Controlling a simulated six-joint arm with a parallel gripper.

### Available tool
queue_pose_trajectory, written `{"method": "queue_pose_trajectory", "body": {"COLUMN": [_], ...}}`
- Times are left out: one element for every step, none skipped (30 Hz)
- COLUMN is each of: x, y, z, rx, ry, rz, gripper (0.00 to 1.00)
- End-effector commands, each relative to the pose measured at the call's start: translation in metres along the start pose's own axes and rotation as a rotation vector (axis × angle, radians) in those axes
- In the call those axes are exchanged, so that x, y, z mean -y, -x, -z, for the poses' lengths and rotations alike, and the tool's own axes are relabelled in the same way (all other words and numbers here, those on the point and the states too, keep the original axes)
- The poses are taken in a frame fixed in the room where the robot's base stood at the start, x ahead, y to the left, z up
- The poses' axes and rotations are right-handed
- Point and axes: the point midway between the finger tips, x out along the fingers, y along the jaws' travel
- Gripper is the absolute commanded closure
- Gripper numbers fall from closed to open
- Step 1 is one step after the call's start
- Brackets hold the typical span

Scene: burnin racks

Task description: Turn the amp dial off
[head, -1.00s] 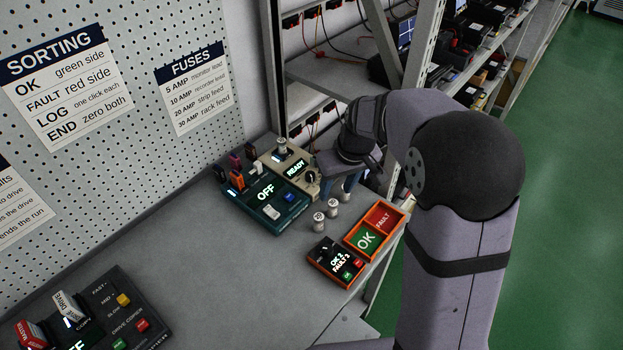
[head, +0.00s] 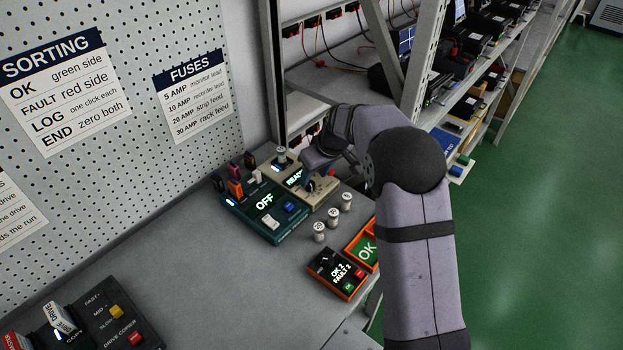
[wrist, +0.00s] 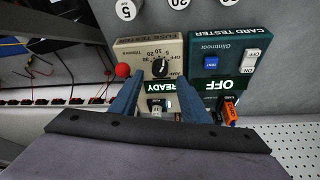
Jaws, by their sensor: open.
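The amp dial (wrist: 160,67) is a round black knob with a pale mark on a beige tester (wrist: 127,46). Its printed scale is upside down in the wrist view, and I cannot tell surely which label the mark points at. The tester's display (wrist: 158,86) reads READY.
A teal card tester (head: 272,236) showing OFF stands beside the beige one. Several fuses (head: 333,217) stand on the bench. An orange counter box (head: 338,274) and an OK tray (head: 373,267) sit nearer. A shelf rack (head: 430,60) stands behind.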

Motion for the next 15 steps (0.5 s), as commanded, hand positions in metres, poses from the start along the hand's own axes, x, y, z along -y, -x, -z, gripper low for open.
{"method": "queue_pose_trajectory", "body": {"x": [0.001, 0.001, 0.001, 0.001, 0.000, 0.000, 0.000, 0.000, 0.000, 0.000, 0.000, 0.000, 0.000, 0.000, 0.000], "y": [-0.006, -0.009, -0.015, -0.018, -0.021, -0.025, -0.028, -0.031, -0.034, -0.036, -0.038, -0.040, -0.041, -0.042, -0.043], "z": [0.000, 0.000, 0.000, 0.000, 0.000, 0.000, 0.001, 0.000, 0.000, 0.000, 0.000, 0.000, 0.000, 0.000, 0.000], "rx": [0.004, 0.003, 0.003, 0.004, 0.003, 0.002, 0.001, 0.001, 0.002, 0.002, 0.001, 0.000, 0.000, 0.000, 0.000], "ry": [0.000, 0.000, 0.000, 0.000, 0.000, -0.001, -0.001, -0.001, -0.001, -0.001, -0.001, -0.001, -0.001, -0.001, -0.001], "rz": [0.002, 0.002, 0.001, 0.001, 0.001, 0.000, 0.000, 0.000, 0.001, 0.001, 0.000, 0.000, 0.000, 0.000, 0.000], "gripper": [0.58, 0.58, 0.58, 0.58, 0.58, 0.58, 0.58, 0.58, 0.58, 0.58, 0.58, 0.58, 0.58, 0.58, 0.58]}}
